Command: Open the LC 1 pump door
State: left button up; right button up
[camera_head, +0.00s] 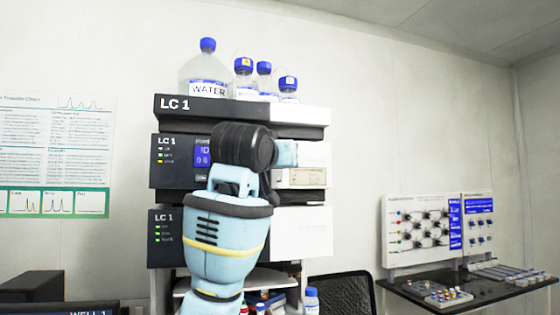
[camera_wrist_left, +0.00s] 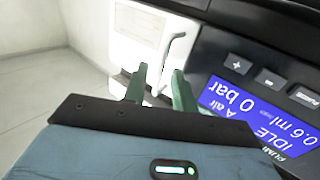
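The LC 1 pump (camera_head: 171,178) is the middle unit of the stack, with a blue display partly hidden by my arm. Its white door (camera_head: 314,152) is on the right and looks shut. In the left wrist view, the white door (camera_wrist_left: 137,35) has a pale upright handle (camera_wrist_left: 178,42), and the display (camera_wrist_left: 245,112) reads IDLE, upside down. My left gripper (camera_wrist_left: 160,78) has its two green fingers apart at the lower end of the handle; I cannot tell whether they touch it. In the head view my arm hides the fingers. My right gripper is not in view.
Bottles with blue caps, one labelled WATER (camera_head: 208,75), stand on top of the stack. Another LC 1 unit (camera_head: 166,245) is below. A dark shelf (camera_head: 480,292) with vials and panels is at the right. A black chair (camera_head: 343,292) stands between.

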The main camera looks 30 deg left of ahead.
pick_arm(q)
jog(key=shift+w+a, duration=0.1)
jog(key=shift+w, duration=0.15)
jog(key=shift+c, duration=0.5)
grip_shut()
